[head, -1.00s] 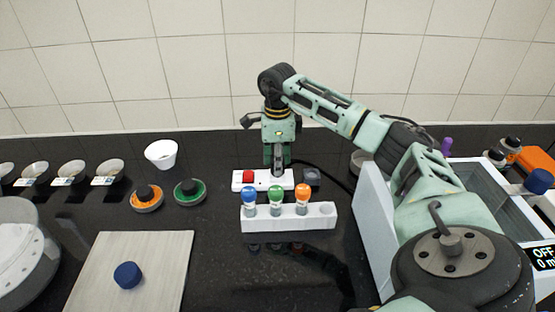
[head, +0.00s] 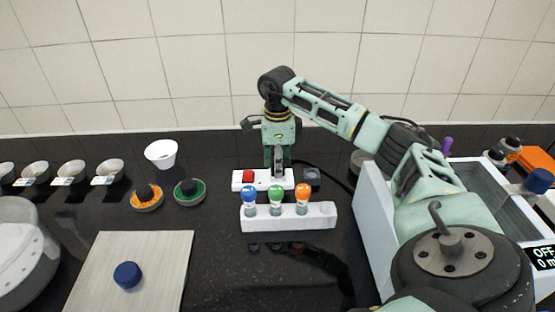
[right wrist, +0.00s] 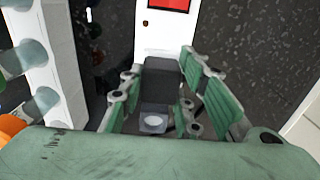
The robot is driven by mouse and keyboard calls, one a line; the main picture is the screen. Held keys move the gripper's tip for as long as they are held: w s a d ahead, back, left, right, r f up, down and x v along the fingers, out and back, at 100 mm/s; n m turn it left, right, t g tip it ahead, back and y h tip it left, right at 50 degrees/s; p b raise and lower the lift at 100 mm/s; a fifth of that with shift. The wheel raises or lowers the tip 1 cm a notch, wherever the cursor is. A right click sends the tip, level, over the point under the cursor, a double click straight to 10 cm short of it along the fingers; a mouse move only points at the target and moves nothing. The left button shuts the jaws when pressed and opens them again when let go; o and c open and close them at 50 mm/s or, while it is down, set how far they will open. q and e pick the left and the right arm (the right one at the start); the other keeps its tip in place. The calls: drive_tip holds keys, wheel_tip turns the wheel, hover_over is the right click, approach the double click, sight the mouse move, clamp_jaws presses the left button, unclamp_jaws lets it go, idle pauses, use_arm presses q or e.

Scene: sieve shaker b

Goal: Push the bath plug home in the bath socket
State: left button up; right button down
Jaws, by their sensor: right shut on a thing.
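The bath plug is a dark grey block (right wrist: 160,80) in the right wrist view, with a pale ringed piece at its near end. My right gripper (head: 277,170) is shut on it over the white socket strip (head: 239,181), just right of the strip's red switch (head: 249,175). The strip also shows in the right wrist view (right wrist: 160,35), running away beyond the plug. The plug's face and the socket holes are hidden, so I cannot tell whether the plug is fully seated or a gap is left. My left gripper is not in view.
A white rack (head: 290,222) with blue, green and orange capped vials stands just in front of the strip. A dark block (head: 312,177) is at the strip's right. The open-topped bath (head: 480,185) stands right, under my arm.

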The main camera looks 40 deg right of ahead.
drive_tip(key=c, duration=1.2)
unclamp_jaws()
drive_tip(key=shift+r, duration=0.1)
wheel_tip(320, 180, up, 12)
